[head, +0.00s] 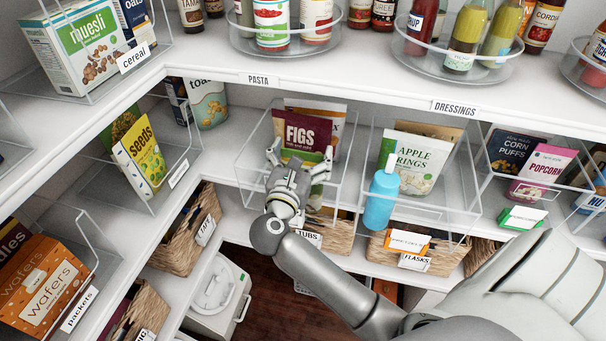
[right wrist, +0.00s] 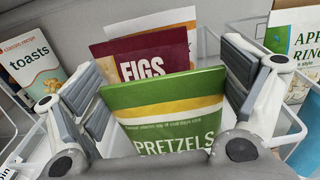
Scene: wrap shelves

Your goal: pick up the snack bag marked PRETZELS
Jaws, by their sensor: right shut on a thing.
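The green snack bag marked PRETZELS (right wrist: 168,112), with a white and yellow band, stands upright between the fingers of my right gripper (right wrist: 165,105) in the right wrist view. The gripper is shut on it by its sides. My left gripper is not in view.
The upper shelf edge (head: 350,98) runs above the bins. Wicker baskets (head: 192,235) stand below. A toasts box (right wrist: 32,65) is to the left.

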